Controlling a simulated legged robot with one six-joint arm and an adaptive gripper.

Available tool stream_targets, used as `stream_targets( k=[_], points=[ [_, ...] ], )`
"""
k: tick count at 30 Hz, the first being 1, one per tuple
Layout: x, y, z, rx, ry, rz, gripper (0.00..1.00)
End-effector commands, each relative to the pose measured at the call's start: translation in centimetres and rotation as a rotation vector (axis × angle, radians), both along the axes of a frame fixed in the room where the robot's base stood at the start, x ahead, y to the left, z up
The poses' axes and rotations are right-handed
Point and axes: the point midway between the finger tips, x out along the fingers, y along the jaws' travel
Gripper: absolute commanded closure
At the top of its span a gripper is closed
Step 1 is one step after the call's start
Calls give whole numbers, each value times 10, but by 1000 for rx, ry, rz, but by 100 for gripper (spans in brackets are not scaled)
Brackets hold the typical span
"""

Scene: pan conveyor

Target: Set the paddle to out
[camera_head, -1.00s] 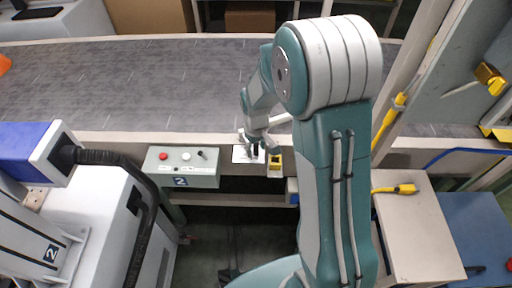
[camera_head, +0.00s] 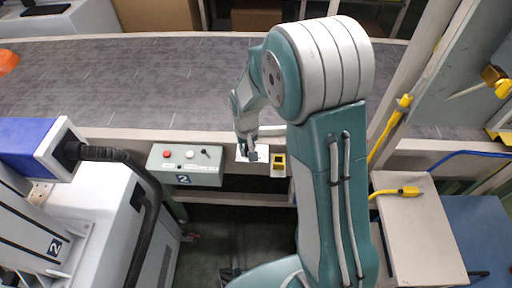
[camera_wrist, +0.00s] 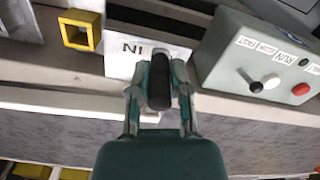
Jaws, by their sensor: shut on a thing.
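The paddle is a black, rounded handle (camera_wrist: 160,82) in front of a white label plate (camera_wrist: 118,66) on the conveyor's side rail. The letters "IN" show upside down on the plate, left of the handle in the wrist view. The plate's other part is hidden behind the handle and fingers. My gripper (camera_wrist: 160,100) is shut on the handle, with one finger on each side. In the head view my gripper (camera_head: 248,152) is at the white plate (camera_head: 240,156), and the handle is hard to make out there.
A grey control box (camera_head: 185,165) with a red button stands left of the plate. A yellow-framed block (camera_head: 278,162) sits close on its right. The grey conveyor belt (camera_head: 130,80) runs behind. A white machine (camera_head: 105,215) is at the left front.

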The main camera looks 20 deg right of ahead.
Motion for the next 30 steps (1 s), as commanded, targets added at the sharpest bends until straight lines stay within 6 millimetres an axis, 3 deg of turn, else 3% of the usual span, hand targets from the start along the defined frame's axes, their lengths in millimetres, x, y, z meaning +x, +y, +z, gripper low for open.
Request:
stream_targets(
  k=[3,12,13,15,26,30],
  points=[
    [2,12,-1,4,2,-6,100],
    [3,13,0,5,0,-5,100],
    [3,13,0,5,0,-5,66],
    [3,13,0,4,-1,-5,41],
    [3,9,1,5,-1,-5,41],
    [4,10,14,5,-5,-5,41]
  ],
)
